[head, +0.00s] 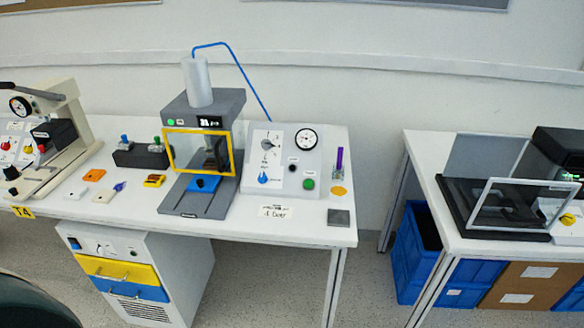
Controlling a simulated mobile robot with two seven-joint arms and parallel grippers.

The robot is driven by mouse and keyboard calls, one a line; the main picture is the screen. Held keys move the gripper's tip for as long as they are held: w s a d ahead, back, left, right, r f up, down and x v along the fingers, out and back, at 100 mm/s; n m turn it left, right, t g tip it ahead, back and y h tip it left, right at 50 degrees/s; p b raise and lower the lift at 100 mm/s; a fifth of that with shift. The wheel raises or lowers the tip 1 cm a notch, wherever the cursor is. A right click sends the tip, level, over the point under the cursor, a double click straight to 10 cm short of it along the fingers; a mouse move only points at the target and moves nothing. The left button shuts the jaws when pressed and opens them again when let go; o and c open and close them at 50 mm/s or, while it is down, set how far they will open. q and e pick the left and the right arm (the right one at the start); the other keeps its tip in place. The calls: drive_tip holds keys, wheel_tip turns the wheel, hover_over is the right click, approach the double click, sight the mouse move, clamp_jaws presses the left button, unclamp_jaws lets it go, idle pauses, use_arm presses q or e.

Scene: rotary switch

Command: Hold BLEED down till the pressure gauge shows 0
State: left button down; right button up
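The pressure gauge (306,139) is a round white dial with a black rim at the top right of a light grey sloped control panel (284,190) on the middle table. Its needle and figures are too small to read. Below the gauge are a small black control (292,167) and a round green button (309,184). On the panel's white left part are a rotary switch (267,144) and a blue knob (263,177). The labels are too small to tell which one is BLEED. Neither of my grippers is in view.
A grey press (204,108) with a yellow-framed window stands left of the panel. A clear holder with a purple item (339,160) and a dark grey square (339,218) lie to its right. A label card (273,211) lies in front. A second table (424,160) stands right, across a gap.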

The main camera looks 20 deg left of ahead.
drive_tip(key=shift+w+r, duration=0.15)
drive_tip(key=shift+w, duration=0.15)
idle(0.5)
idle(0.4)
